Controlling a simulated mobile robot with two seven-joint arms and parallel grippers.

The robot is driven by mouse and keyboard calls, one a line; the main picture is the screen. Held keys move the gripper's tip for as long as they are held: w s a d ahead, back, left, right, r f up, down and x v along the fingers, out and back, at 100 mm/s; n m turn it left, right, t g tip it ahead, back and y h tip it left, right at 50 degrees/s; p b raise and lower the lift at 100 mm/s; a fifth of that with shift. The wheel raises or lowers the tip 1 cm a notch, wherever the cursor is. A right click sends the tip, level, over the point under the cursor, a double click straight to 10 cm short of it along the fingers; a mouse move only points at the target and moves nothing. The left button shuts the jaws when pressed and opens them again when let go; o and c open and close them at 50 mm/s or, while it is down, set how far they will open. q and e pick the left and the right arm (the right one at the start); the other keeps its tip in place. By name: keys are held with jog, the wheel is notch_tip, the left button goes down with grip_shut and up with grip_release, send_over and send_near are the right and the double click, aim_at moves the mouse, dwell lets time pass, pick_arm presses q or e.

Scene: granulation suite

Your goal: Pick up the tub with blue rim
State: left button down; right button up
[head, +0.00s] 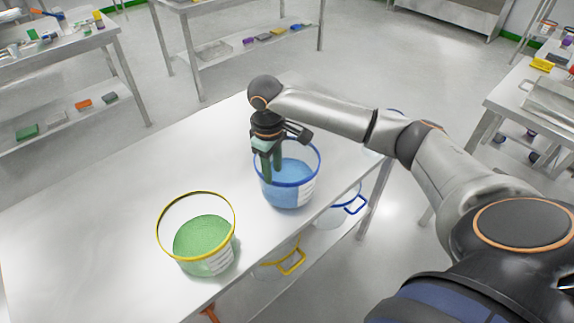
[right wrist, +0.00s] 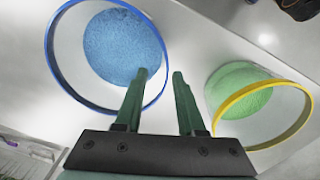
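The tub with the blue rim (head: 305,192) stands upright on the steel table and holds blue material. It also shows in the right wrist view (right wrist: 68,66). My right gripper (head: 272,178) points down at the left side of this tub. In the right wrist view its two green fingers (right wrist: 160,74) are spread apart with nothing clamped between them. There the blue rim runs between the fingertips, with the left finger over the tub's inside and the right finger outside. I cannot tell how deep the fingers reach. My left gripper is not in view.
A tub with a yellow rim (head: 222,267) and green contents stands on the same table (head: 110,210), to the left and nearer. Other tubs with blue (head: 352,206) and yellow (head: 292,262) handles are below the tabletop. The table's left part is clear.

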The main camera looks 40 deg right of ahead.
aim_at(273, 194)
jog(key=shift+w+a+f, duration=0.1)
jog(key=shift+w+f, duration=0.05)
jog(key=shift+f, duration=3.45)
jog(key=shift+c, duration=0.4)
grip_shut()
jog(key=shift+r, duration=0.15)
